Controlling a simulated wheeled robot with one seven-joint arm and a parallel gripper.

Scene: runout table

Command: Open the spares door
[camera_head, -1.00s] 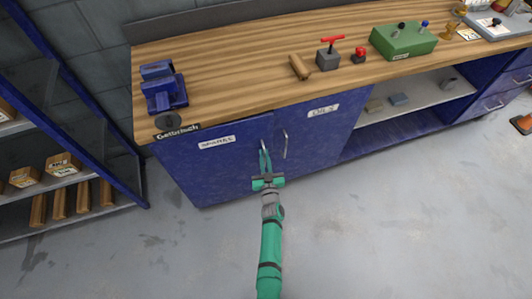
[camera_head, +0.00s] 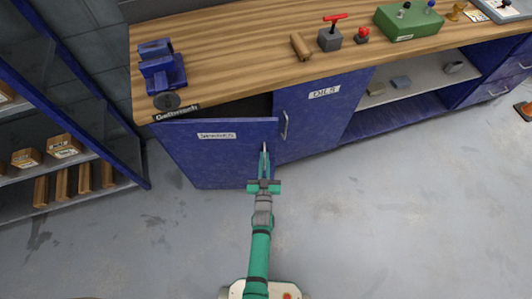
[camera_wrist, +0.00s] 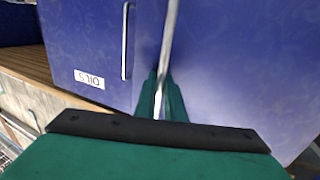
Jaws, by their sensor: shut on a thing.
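The spares door (camera_head: 222,155) is blue with a white label and stands partly open. Its right edge is swung out from the cabinet, and a dark gap shows above it. My gripper (camera_head: 264,160) is shut on the spares door handle, a thin upright metal bar near the free edge. The handle (camera_wrist: 167,40) runs down between the fingers in the wrist view, where the door's face (camera_wrist: 235,70) fills the right side. The closed oils door (camera_head: 318,112) is beside it, with its own handle (camera_head: 284,124). The cabinet's inside is mostly hidden.
The wooden bench top (camera_head: 230,55) carries a blue vise (camera_head: 162,70), a green box (camera_head: 408,22) and other items. A shelf rack (camera_head: 60,150) with wooden blocks stands at the left, near the door's hinge side. The grey floor (camera_head: 380,220) in front is clear.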

